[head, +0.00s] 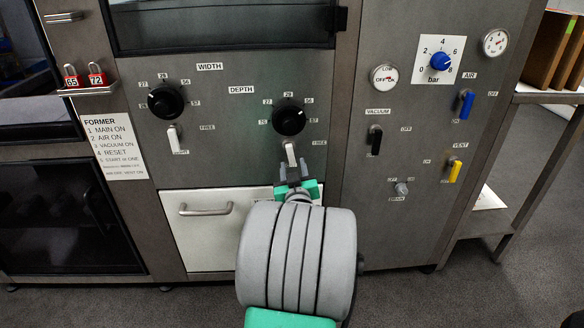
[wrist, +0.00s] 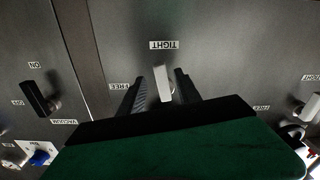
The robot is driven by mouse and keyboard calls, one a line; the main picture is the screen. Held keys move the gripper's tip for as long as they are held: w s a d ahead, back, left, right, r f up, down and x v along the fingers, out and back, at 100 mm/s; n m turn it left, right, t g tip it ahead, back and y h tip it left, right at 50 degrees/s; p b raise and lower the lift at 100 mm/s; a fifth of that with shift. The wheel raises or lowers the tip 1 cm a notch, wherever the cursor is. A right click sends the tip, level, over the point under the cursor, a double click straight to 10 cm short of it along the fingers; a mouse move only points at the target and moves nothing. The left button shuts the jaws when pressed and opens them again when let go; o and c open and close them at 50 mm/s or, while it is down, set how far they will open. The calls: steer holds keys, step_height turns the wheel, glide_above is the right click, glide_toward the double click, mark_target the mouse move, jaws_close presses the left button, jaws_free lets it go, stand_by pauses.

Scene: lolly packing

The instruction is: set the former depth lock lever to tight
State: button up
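The depth lock lever (head: 290,153) is a short white lever below the black depth knob (head: 289,120) in the head view. It points down, with the FREE label (head: 319,142) to its right. The wrist view is upside down; there the lever (wrist: 162,84) points towards the TIGHT label (wrist: 164,45), with FREE (wrist: 119,86) off to the left. My gripper (head: 294,173) is open, its fingertips just below the lever in the head view. In the wrist view the lever shows between the two dark fingers (wrist: 158,96), with gaps; I cannot tell contact.
The similar white width lever (head: 173,137) is to the left, under the width knob (head: 163,102). A black vacuum lever (head: 375,140) is to the right. A white drawer front with a metal handle (head: 206,209) lies below. The panel right around the lever is clear.

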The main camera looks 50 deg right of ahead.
mark_target(292, 161)
steer(key=x, duration=0.4)
jaws_close()
stand_by(0.4)
